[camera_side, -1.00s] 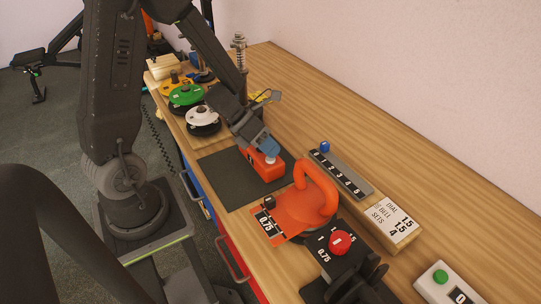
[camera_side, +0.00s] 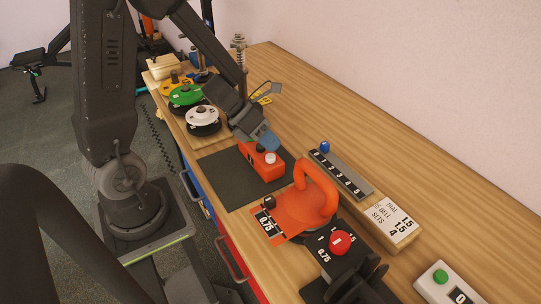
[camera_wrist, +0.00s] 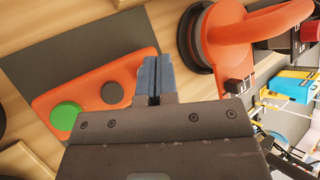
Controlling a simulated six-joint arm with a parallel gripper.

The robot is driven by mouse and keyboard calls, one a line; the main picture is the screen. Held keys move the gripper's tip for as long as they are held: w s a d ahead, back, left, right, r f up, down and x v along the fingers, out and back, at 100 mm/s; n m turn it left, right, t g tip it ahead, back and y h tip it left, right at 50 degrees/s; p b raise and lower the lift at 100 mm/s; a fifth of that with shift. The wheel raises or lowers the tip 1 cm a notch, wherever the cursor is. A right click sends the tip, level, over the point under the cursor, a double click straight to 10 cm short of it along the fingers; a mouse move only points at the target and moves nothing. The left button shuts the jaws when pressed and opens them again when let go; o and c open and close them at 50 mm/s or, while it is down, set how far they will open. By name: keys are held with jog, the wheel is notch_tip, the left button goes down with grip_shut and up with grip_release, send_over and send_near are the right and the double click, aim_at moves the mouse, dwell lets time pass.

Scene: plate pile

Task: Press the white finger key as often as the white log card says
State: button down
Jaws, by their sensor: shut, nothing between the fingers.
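An orange box with round keys (camera_side: 251,156) lies on a dark mat. Its white finger key (camera_side: 270,158) faces up at the near end, with a dark key (camera_side: 260,147) beside it. The wrist view shows a green key (camera_wrist: 65,116) and the dark key (camera_wrist: 112,93); the white key is hidden there. My gripper (camera_side: 270,145) is shut and empty, its blue fingers just above and behind the white key, seemingly clear of it. The fingers also show in the wrist view (camera_wrist: 153,76). The white log card (camera_side: 391,217) on a wooden block reads DIAL 1.5, BELL 1.5, SETS 4.
An orange kettlebell-like piece (camera_side: 302,210) stands near the box. Coloured plates (camera_side: 186,95) lie at the back left.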

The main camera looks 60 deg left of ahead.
aim_at(270, 155)
jog(key=shift+r, duration=2.5)
dwell(0.7)
notch_tip(270, 155, up, 4)
jog(key=shift+f, duration=0.1)
dwell(0.3)
jog(key=shift+f, duration=4.45)
jog(key=shift+f, duration=0.4)
